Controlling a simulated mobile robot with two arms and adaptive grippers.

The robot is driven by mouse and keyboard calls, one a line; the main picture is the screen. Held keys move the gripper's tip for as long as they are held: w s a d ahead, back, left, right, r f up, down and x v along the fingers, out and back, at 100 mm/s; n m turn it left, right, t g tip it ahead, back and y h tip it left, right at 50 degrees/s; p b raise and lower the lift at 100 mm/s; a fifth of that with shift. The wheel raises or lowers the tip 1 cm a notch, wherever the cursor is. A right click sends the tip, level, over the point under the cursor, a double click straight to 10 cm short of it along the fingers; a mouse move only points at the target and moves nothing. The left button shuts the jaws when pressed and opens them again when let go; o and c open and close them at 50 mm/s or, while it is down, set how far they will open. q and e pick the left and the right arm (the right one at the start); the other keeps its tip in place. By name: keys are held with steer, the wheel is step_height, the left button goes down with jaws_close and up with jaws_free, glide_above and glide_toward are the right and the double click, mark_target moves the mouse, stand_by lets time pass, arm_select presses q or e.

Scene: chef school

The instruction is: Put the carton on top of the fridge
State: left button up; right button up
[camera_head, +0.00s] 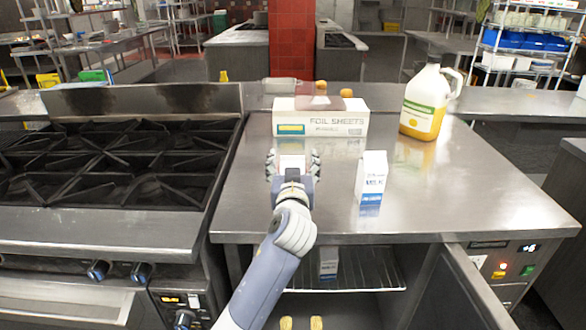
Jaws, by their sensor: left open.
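A white milk carton (371,178) with a blue lower band stands upright on the steel top (440,205) of the undercounter fridge. A similar carton (328,263) stands on the wire shelf inside the open fridge, partly hidden under the top's front edge. My left gripper (293,158) is over the steel top, left of the upper carton and apart from it. Its fingers are spread. A pale patch shows between them; I cannot tell whether it is a reflection. My right gripper is not in view.
A foil sheets box (320,122) lies behind my gripper, and a large jug (424,102) stands at the back right. A stove (115,165) adjoins on the left. The fridge door (448,290) hangs open at the right. The steel top's front right is clear.

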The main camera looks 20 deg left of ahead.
arm_select(q)
steer(key=v, duration=1.2)
steer(key=shift+p, duration=0.3)
steer(key=shift+w, duration=0.1)
